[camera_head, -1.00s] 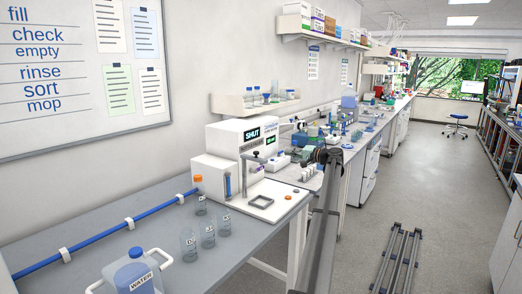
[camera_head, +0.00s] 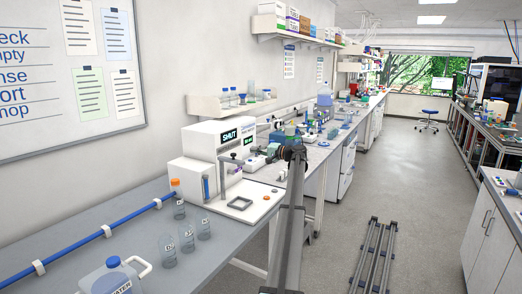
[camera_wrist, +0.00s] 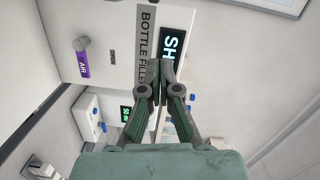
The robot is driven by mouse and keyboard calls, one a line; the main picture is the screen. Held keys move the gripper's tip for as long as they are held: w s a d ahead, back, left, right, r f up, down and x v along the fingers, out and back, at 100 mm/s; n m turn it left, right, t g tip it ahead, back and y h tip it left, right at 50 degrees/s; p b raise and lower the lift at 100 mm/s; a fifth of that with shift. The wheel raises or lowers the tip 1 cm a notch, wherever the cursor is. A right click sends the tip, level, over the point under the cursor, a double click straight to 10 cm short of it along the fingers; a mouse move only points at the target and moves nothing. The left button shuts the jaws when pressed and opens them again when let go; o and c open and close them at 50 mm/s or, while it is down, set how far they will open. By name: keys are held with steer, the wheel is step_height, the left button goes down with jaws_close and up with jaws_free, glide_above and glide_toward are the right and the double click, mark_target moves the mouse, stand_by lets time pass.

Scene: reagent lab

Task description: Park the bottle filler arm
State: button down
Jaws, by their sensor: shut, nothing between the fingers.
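The bottle filler (camera_head: 205,150) is a white machine on the grey bench, with a "SHUT" display on its front. In the wrist view the filler's face (camera_wrist: 120,25) shows sideways, with the "BOTTLE FILLER" label and a "SHUT" display. My gripper (camera_wrist: 160,68) has its dark fingers together and empty, in front of that face near the label's end. I cannot tell whether the fingertips touch anything. The filler arm is not clearly visible in the wrist view.
A purple "AIR" label with a grey knob (camera_wrist: 82,44) is left of my fingers. Several clear bottles (camera_head: 187,238) and a water jug (camera_head: 112,278) stand on the bench before the filler.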

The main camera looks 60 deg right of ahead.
mark_target(231, 159)
steer(key=w+a+f+p, duration=0.1)
steer(key=w+a+p, duration=0.2)
steer(key=w+a, duration=0.1)
steer(key=shift+w, duration=0.85)
